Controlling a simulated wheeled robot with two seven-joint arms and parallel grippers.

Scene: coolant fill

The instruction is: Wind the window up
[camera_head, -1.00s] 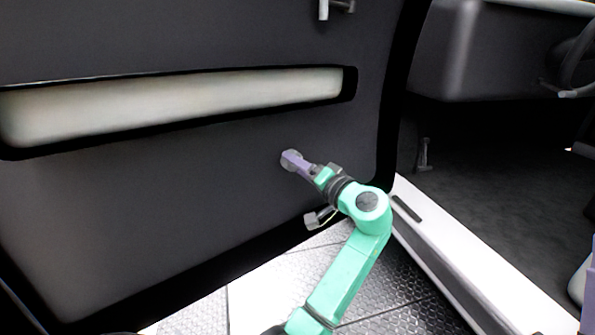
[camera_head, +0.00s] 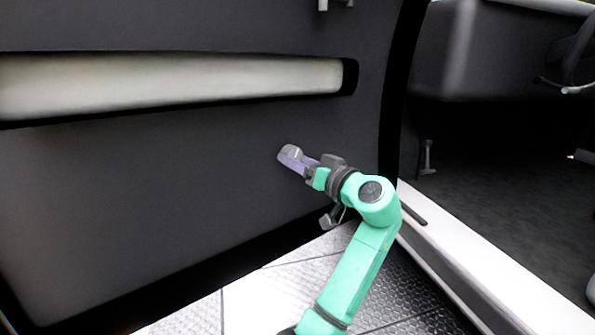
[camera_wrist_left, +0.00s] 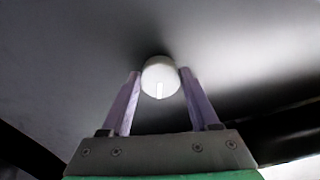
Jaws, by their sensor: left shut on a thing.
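The window winder's knob (camera_head: 291,151) is a small pale grey piece low on the dark door panel (camera_head: 180,180). In the left wrist view the knob (camera_wrist_left: 160,75) is round and whitish, between the two purple fingers. My left gripper (camera_head: 294,157) is shut on the knob, with its fingertips close to the panel; it also shows in the left wrist view (camera_wrist_left: 158,82). The crank arm behind the knob is hidden or too dark to make out. The window is outside these views. My right gripper is not in view.
A pale armrest strip (camera_head: 180,84) crosses the door above the gripper. A grey handle (camera_head: 336,4) is at the top edge. To the right are the white door sill (camera_head: 470,265) and the dark car interior. Tiled floor (camera_head: 265,300) lies below the door.

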